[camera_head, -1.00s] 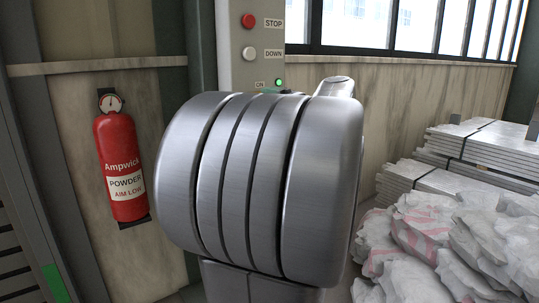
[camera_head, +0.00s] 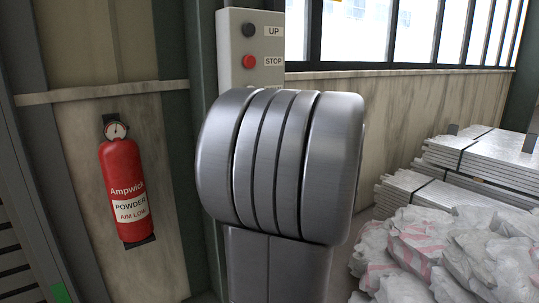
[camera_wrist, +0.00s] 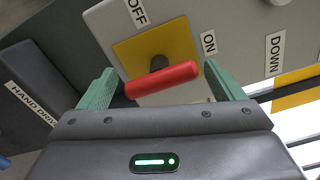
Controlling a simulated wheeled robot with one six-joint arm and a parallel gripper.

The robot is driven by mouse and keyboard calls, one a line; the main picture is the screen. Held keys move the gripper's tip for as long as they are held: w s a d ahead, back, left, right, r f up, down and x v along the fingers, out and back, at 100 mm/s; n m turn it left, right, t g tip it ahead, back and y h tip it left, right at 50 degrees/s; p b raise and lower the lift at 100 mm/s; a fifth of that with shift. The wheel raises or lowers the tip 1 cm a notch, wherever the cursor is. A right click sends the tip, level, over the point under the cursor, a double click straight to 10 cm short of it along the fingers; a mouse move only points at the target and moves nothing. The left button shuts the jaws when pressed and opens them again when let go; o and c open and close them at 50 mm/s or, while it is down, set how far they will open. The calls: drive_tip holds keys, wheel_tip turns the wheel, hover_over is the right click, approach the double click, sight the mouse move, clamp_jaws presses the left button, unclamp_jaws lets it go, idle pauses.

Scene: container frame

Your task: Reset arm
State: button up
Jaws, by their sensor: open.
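My gripper (camera_wrist: 160,72) shows in the wrist view, with its two green fingers open and apart. A red switch handle (camera_wrist: 163,79) on a yellow plate (camera_wrist: 131,52) lies between or just beyond the fingers. I cannot tell whether they touch it. The handle is near the OFF and ON labels. In the head view my large grey arm joint fills the middle and hides the gripper and the switch.
A control box (camera_head: 235,80) with a dark UP button (camera_head: 249,30) and a red STOP button (camera_head: 249,62) stands behind my arm. A red fire extinguisher (camera_head: 124,185) hangs at left. Plastic-wrapped bags (camera_head: 420,245) and stacked metal sheets (camera_head: 490,155) are at right.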

drive_tip(key=shift+r+m+p, duration=0.15)
drive_tip(key=shift+m+p, duration=0.8)
drive_tip(key=shift+p, duration=0.55)
drive_tip(key=shift+r+m+p, duration=0.1)
drive_tip(key=shift+m+p, duration=0.85)
drive_tip(key=shift+p, duration=0.5)
drive_tip(key=m+p, duration=0.4)
drive_tip(key=p, duration=0.3)
drive_tip(key=shift+f+m+p, duration=0.1)
drive_tip(key=shift+m+p, duration=0.8)
drive_tip(key=shift+p, duration=0.35)
drive_tip(key=shift+f, duration=0.15)
drive_tip(key=shift+f, duration=0.15)
